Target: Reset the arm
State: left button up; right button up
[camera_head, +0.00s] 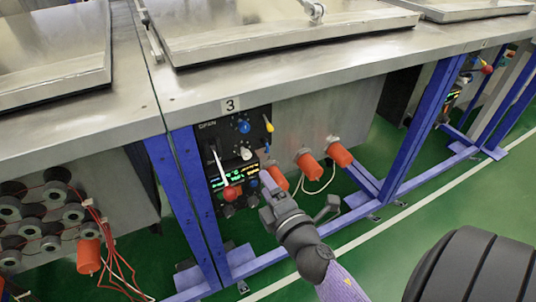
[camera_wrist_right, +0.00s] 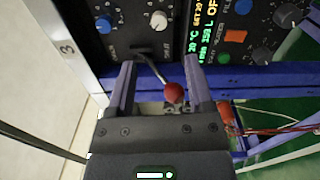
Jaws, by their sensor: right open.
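My right gripper (camera_head: 268,190) reaches in from the lower right in front of the black control panel (camera_head: 207,150) marked 3. In the right wrist view the gripper (camera_wrist_right: 159,72) is open. A lever with a red ball knob (camera_wrist_right: 173,92) shows between its two fingers, and no finger is seen closed on it. In the head view the red knob (camera_head: 229,193) hangs at the lower end of its pale lever, left of the gripper. My left gripper is not in view.
The panel carries blue and white knobs, a yellow-tipped lever (camera_head: 268,125) and a lit display (camera_head: 233,176). Blue frame legs (camera_head: 197,205) stand beside it. Orange cylinders (camera_head: 311,168) are at the right. A metal table with lids (camera_head: 270,75) overhangs the panel. The green floor in front is open.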

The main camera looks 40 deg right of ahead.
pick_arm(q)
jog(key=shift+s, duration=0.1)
pick_arm(e)
jog(key=s+a+f+m+g+y+p, duration=0.1)
jog(key=s+f+m+g+p, duration=0.15)
jog(key=f, duration=0.45)
jog(key=s+a+f+m+g+y+p, duration=0.1)
jog(key=s+a+f+m+g+p, duration=0.15)
jog(key=f, duration=0.45)
jog(key=s+a+f+m+g+p, duration=0.15)
jog(key=s+f+m+g, duration=0.25)
jog(key=s+f+g, duration=0.55)
pick_arm(q)
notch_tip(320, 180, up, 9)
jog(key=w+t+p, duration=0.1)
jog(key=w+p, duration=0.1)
jog(key=p, duration=0.1)
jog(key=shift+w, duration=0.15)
pick_arm(e)
jog(key=s+f+m+g, duration=0.2)
jog(key=s, duration=1)
jog(key=s+f+m+g+y, duration=0.1)
jog(key=s+m, duration=0.1)
jog(key=s, duration=1)
jog(key=shift+s+d+f+g, duration=0.2)
jog(key=shift+d+f+g, duration=0.05)
jog(key=shift+f+g, duration=0.1)
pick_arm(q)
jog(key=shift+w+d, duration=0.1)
